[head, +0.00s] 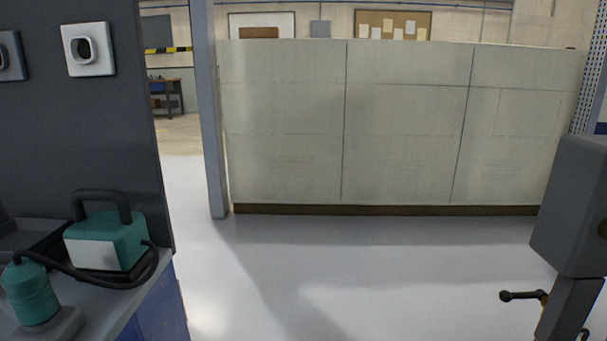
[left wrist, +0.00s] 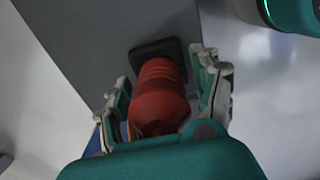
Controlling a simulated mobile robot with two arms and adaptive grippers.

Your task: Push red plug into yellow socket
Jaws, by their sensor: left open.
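The red plug (left wrist: 158,98) shows in the left wrist view, its ribbed end against a dark square base (left wrist: 146,52). My left gripper (left wrist: 163,72) is open, with one finger on each side of the plug. A gap shows beside the right finger; I cannot tell whether the left finger touches the plug. The red plug and my grippers do not show in the head view. I see no yellow socket in either view. My right gripper is out of view.
A white socket plate (head: 89,50) is on the dark panel (head: 100,130) at left. Below, a teal box (head: 108,240) and a corded teal plug (head: 30,292) stand on a bench (head: 128,300). Open floor (head: 300,260) lies before a pale partition (head: 400,120). A grey box (head: 572,205) stands at right.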

